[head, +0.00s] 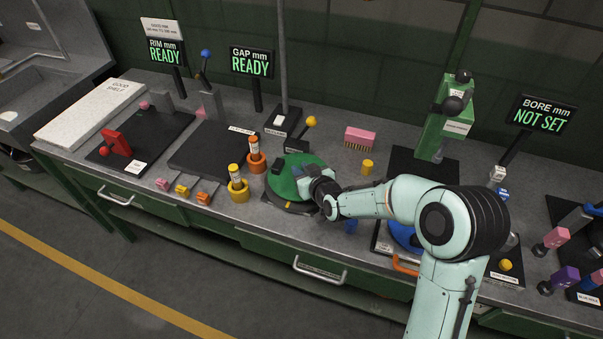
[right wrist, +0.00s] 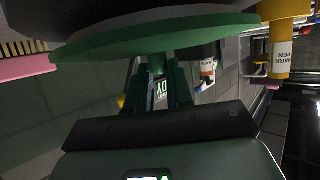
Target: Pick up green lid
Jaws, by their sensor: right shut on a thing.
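The green lid (head: 284,184) is a round disc over a dark round base on the bench in the head view. In the right wrist view, the lid (right wrist: 120,46) spans the top of the picture, and a short green stem (right wrist: 157,63) comes off it between my fingers. My right gripper (head: 311,181) is at the right part of the lid and is shut on that green stem; its fingers also show in the right wrist view (right wrist: 158,82). Whether the lid is clear of the base cannot be told. My left gripper is not in view.
An orange pen holder (head: 256,160) and a yellow one (head: 238,188) stand just left of the lid. A pink brush (head: 360,137) and a yellow cylinder (head: 367,167) lie behind my right arm. A blue disc (head: 402,236) is partly hidden by my arm.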

